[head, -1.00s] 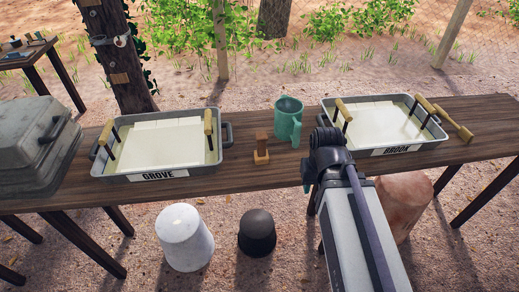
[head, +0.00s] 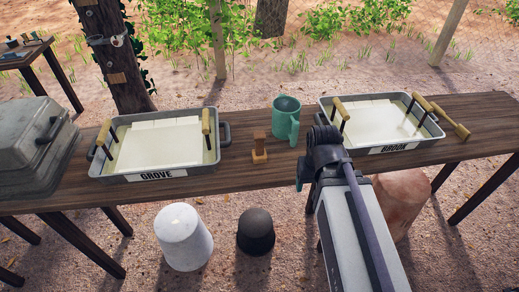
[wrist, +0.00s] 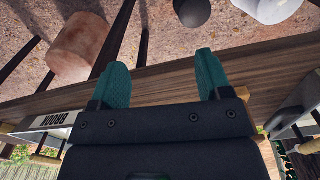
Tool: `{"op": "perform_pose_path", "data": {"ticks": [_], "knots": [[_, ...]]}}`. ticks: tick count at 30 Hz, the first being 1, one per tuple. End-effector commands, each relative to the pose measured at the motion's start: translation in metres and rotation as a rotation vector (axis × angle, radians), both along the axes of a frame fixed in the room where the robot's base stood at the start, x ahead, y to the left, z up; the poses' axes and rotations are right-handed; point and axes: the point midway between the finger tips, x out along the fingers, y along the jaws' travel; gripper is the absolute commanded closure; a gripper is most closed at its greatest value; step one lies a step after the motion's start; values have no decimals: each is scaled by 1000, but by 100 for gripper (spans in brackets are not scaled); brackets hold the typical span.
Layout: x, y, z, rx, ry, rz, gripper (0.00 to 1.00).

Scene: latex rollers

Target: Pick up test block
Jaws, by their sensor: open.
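The small wooden block with an upright grip (head: 260,150), which looks like the test block, stands on the table between the GROVE tray and the green mug. My gripper (head: 304,174) is at the table's front edge, right of the block and apart from it; my arm partly hides it. In the wrist view my gripper (wrist: 162,78) is open, its two teal fingers spread with nothing between them. A sliver of light wood (wrist: 243,92) shows just right of the right finger, possibly the block; most of it is hidden.
The green mug (head: 286,122) stands close to the block. The GROVE tray (head: 158,177) is on the left and the BROOK tray (head: 394,148) on the right, each with wooden-handled rollers. A grey case (head: 35,145) sits far left. Stools (head: 184,238) stand below the table (head: 230,179).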

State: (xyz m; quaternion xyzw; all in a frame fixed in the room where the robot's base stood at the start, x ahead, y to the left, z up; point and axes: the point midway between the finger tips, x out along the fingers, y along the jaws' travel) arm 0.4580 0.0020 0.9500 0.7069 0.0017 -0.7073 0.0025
Motion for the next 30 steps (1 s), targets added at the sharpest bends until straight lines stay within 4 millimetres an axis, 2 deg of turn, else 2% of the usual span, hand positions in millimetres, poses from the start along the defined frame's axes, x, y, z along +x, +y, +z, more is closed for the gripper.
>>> {"op": "perform_pose_path", "data": {"ticks": [2,3,5,6,9,12,15,18,21,26,30], "knots": [[4,10,20,0,0,24,29],[13,18,32,0,0,43,29],[38,36,53,0,0,85,29],[60,52,68,0,0,160,29],[114,94,97,0,0,516,29],[154,126,110,2,0,891,29],[182,143,110,2,0,1253,29],[189,143,106,2,1,1524,29],[187,142,106,2,1,1665,29],[187,142,103,2,0,1696,29],[187,142,79,2,0,1695,29]]}}
